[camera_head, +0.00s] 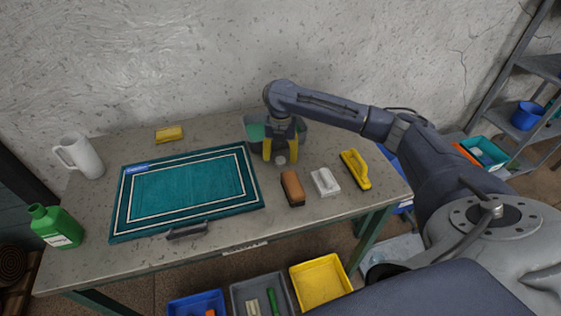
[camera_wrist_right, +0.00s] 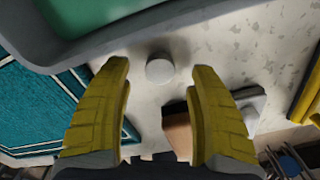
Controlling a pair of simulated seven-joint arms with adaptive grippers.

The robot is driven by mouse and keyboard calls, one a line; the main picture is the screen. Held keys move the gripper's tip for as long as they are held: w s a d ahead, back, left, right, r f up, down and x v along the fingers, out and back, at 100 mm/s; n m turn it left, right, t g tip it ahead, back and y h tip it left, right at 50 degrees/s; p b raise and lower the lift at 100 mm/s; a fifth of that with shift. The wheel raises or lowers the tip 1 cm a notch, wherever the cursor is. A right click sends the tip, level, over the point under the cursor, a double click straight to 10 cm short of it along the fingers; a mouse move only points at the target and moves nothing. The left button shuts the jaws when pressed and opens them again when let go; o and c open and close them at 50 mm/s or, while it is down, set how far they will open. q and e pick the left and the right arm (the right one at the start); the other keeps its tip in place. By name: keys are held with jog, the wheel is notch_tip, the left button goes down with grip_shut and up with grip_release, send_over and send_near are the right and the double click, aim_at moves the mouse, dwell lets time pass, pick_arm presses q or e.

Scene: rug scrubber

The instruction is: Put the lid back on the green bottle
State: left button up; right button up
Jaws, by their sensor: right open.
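The green bottle (camera_head: 57,228) stands upright at the left front corner of the table, with a pale label and a dark open mouth. A small round whitish cap (camera_head: 281,160), which looks like the lid, lies on the table at the back middle. My right gripper (camera_head: 281,151) is open above it with yellow fingers pointing down. In the right wrist view the lid (camera_wrist_right: 160,68) shows between and just beyond the two fingertips, with gaps on both sides. I cannot tell the exact height above it. My left gripper is out of view.
A grey basin with green content (camera_head: 254,132) stands close behind my right gripper. A brown brush (camera_head: 292,188), a white brush (camera_head: 325,182) and a yellow scrubber (camera_head: 355,170) lie to the right. A teal rug (camera_head: 185,190) covers the left middle; a white pitcher (camera_head: 80,156) stands beyond the bottle.

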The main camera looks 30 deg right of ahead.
aim_at(280, 159)
jog(key=shift+f, duration=1.2)
jog(key=c, duration=1.1)
jog(key=shift+r, duration=0.1)
notch_tip(280, 159, up, 20)
jog(key=shift+f, duration=0.1)
